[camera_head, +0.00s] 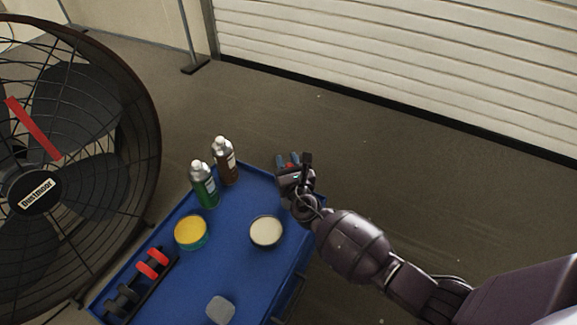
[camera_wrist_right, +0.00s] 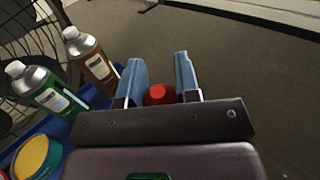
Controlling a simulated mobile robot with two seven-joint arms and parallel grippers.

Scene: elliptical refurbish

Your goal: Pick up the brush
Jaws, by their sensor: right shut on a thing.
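My right gripper (camera_head: 288,161) is over the far right corner of the blue cart top (camera_head: 240,265). In the right wrist view its two blue fingers (camera_wrist_right: 159,82) stand apart with a red rounded thing (camera_wrist_right: 158,93) between them. The gripper is shut on this red thing, which I take to be the brush. Only its red end shows, so bristles and full shape are hidden. In the head view just a speck of red shows between the fingertips. My left gripper is not in view.
On the cart stand a green bottle (camera_head: 204,186), a brown bottle (camera_head: 226,162), a yellow-topped tin (camera_head: 190,232), a cream-topped tin (camera_head: 266,231), a grey block (camera_head: 220,309) and a rack with red and black items (camera_head: 140,282). A large fan (camera_head: 70,170) stands left. Floor beyond is clear.

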